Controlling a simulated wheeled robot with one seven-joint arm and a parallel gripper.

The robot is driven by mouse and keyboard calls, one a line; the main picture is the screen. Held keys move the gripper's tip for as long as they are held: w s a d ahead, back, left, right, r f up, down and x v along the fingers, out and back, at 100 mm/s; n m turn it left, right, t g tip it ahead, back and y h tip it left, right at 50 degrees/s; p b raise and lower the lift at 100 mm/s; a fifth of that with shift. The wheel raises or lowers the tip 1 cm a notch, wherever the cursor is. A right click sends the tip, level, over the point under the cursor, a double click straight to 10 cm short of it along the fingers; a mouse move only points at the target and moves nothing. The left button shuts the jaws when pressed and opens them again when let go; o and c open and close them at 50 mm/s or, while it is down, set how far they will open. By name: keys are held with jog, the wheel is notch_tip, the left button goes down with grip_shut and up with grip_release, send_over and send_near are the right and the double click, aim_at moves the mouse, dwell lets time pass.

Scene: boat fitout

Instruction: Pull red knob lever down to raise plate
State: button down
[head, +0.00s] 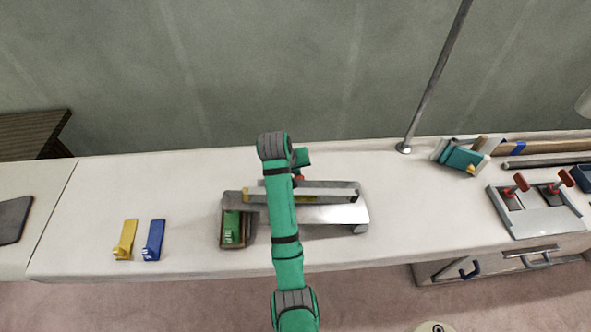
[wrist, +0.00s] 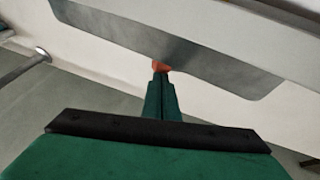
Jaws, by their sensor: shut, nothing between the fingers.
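A grey device (head: 353,190) with a long bar across its top sits mid-bench in the head view, partly hidden by my arm. A bright metal plate (head: 335,214) lies at its front, below the bar. A small red knob (head: 299,178) shows at the device's back edge. In the wrist view the red knob (wrist: 161,66) is just past my fingertips, against the grey panel edge; I cannot tell whether they touch. My gripper (wrist: 160,82) is shut, with nothing held. The lever's shaft is hidden.
A green box (head: 232,228) sits at the device's left end. Yellow (head: 125,240) and blue (head: 153,240) clips lie farther left. At the right stand a panel with two red-handled switches (head: 540,220) and a teal block (head: 462,158). A thin pole (head: 430,80) rises behind.

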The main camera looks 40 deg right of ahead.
jog(key=shift+s+d+f, duration=0.15)
jog(key=shift+s+f, duration=0.15)
jog(key=shift+f, duration=0.3)
jog(key=shift+s+d+f, duration=0.15)
jog(key=shift+s+f, duration=0.15)
jog(key=shift+f, duration=0.25)
jog(key=r, duration=0.2)
jog(key=w+r, duration=0.2)
jog(key=r, duration=0.1)
jog(key=shift+w+r, duration=0.1)
jog(key=shift+r, duration=0.25)
jog(key=v, duration=0.9)
jog(key=shift+d+r, duration=0.2)
jog(key=shift+d, duration=0.05)
jog(key=shift+s+a, duration=0.1)
jog(key=shift+s, duration=0.15)
